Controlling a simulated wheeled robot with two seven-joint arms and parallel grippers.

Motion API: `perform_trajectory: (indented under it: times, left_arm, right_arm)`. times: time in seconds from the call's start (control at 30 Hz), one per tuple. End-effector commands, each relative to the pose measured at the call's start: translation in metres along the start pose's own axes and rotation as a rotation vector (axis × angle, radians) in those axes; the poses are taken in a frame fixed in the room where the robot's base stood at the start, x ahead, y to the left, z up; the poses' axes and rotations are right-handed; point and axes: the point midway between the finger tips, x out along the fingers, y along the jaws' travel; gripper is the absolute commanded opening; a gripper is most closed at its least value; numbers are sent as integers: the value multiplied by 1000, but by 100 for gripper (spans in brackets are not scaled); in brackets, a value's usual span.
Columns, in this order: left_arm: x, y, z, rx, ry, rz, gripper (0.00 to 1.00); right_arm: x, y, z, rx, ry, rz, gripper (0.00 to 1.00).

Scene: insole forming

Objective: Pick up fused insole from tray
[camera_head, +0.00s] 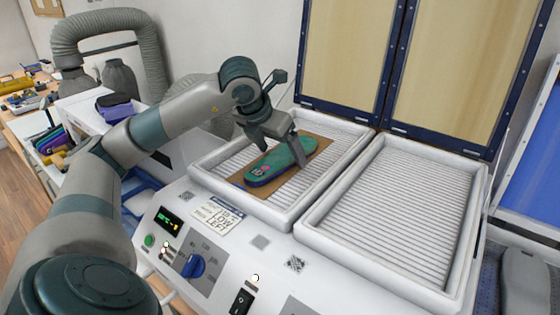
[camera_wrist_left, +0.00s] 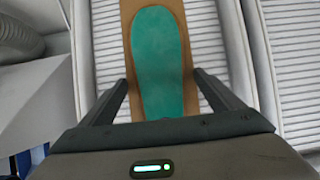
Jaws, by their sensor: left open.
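The fused insole (camera_head: 276,165) is teal-green with a dark purple edge and a small pink mark near its near end. It lies on a brown board (camera_head: 318,149) in the left ribbed tray (camera_head: 217,178). My left gripper (camera_head: 281,157) is open above the tray, with its fingers on either side of the insole. In the left wrist view the insole (camera_wrist_left: 160,60) lies between the two open fingers (camera_wrist_left: 160,92), with a gap on each side. Whether the fingers reach down to the insole's height is hard to tell. My right gripper is not in view.
An empty ribbed tray (camera_head: 405,215) stands to the right. Raised panels with blue frames (camera_head: 398,70) stand behind both trays. A control panel with a blue knob (camera_head: 192,266) is in front. A side table with a purple item (camera_head: 118,110) is at the left.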

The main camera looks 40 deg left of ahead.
Motion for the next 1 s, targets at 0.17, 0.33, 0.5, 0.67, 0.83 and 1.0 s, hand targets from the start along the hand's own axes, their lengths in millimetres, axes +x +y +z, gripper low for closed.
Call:
perform_trajectory:
  times: [0.17, 0.33, 0.5, 0.67, 0.83, 1.0]
  left_arm:
    - [0, 0, 0, 0, 1, 0, 57]
    - [1, 0, 0, 0, 1, 0, 43]
    - [1, 0, 0, 0, 1, 0, 43]
    - [0, 0, 0, 0, 1, 0, 43]
    - [-3, 0, 2, 0, -1, -1, 43]
    - [-12, 0, 8, -1, -2, -1, 43]
  right_arm:
    - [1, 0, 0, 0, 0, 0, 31]
    - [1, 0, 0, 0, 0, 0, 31]
    - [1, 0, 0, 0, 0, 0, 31]
    - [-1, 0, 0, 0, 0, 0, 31]
    - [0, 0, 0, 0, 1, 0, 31]
    - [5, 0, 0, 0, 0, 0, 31]
